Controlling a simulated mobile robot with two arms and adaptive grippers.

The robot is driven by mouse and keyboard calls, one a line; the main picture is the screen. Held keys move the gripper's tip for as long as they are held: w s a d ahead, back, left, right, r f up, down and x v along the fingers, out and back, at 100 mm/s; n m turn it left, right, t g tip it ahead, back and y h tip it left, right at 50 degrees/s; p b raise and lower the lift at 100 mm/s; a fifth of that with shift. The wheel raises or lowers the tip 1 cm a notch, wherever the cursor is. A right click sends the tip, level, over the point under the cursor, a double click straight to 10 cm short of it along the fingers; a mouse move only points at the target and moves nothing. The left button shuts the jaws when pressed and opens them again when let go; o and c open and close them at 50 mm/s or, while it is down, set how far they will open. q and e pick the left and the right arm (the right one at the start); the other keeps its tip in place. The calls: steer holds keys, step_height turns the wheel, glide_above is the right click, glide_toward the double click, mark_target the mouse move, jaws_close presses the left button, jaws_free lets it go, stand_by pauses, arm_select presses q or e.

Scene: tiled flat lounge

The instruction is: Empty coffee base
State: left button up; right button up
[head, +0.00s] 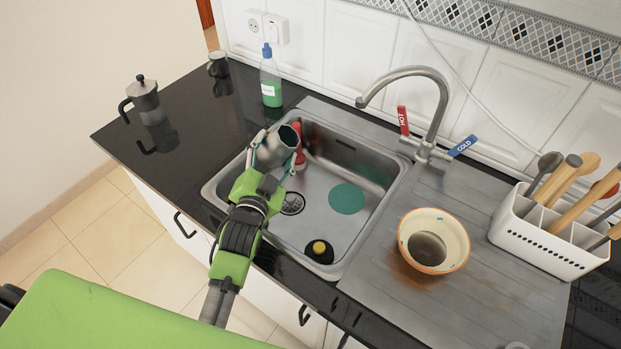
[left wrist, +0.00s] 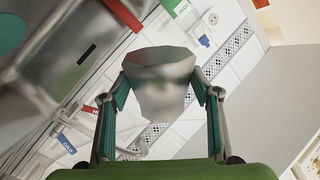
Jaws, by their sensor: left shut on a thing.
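The coffee base, a grey metal cup-like piece (head: 281,143), is held in my left gripper (head: 274,160) over the left part of the sink. It is tilted on its side, with its dark opening facing up and right in the head view. In the left wrist view the base (left wrist: 160,82) sits between the two fingers, which touch it on both sides. The inside is too dark to tell what it holds. My right gripper is not in view.
The steel sink (head: 384,205) holds a green disc (head: 346,199), a red item (head: 299,150) and a black-and-yellow item (head: 319,250). A tap (head: 440,105) stands behind. A bowl (head: 455,228) and utensil holder (head: 545,245) are right; a moka pot (head: 144,97), mug (head: 218,65) and soap bottle (head: 270,82) left.

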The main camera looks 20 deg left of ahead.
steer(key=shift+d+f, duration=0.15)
arm_select(q)
steer(key=shift+d+f+m+b, duration=0.1)
steer(key=shift+m+b, duration=0.25)
steer(key=shift+m, duration=0.05)
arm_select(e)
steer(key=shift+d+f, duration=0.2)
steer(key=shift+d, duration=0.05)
arm_select(q)
steer(key=shift+f, duration=0.1)
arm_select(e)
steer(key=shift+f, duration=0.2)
arm_select(q)
steer(key=shift+f+m+b, duration=0.2)
steer(key=shift+m+b, duration=0.1)
steer(key=shift+b, duration=0.2)
steer(key=shift+f, duration=0.1)
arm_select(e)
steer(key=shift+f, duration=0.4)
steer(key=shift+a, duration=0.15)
arm_select(q)
steer(key=shift+f+m+b, duration=0.25)
steer(key=shift+m+b, duration=0.05)
steer(key=shift+b, duration=0.2)
steer(key=shift+f, duration=0.1)
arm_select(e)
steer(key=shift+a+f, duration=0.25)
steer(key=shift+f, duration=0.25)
